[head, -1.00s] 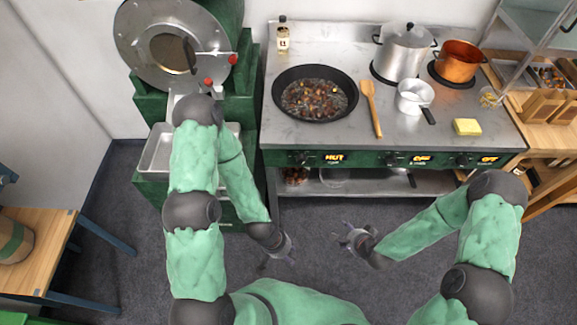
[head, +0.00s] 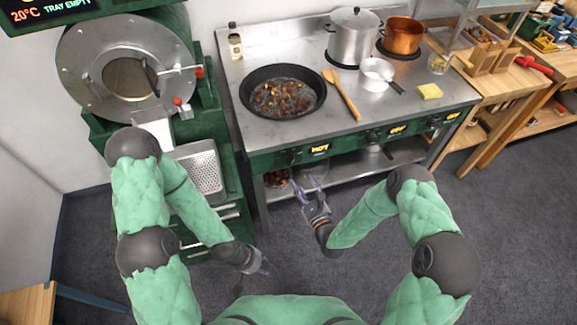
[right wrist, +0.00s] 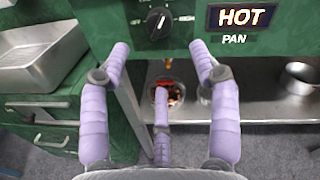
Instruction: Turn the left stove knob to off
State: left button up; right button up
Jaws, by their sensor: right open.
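The left stove knob (right wrist: 159,23) is black and round with a white pointer mark, on the green front panel. The display (right wrist: 241,18) to its right reads HOT, with PAN below. The knob also shows, small and dark, in the head view (head: 295,156). My right gripper (head: 311,193) is in front of the stove's left part. In the right wrist view its lilac fingers (right wrist: 160,60) are spread and empty, with the knob ahead, beyond the fingertips. My left gripper (head: 259,265) hangs low at the lower middle, apart from the stove; its finger opening is unclear.
A black pan (head: 283,92) of chestnuts sits on the stove, a wooden spatula (head: 342,94) beside it. Pots stand behind. A lower shelf (head: 345,170) lies under the panel. The green roaster machine (head: 122,72) stands at left. Floor in front is clear.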

aim_at(290, 159)
jog(key=b+x, duration=0.2)
jog(key=x, duration=0.8)
jog(key=c, duration=1.1)
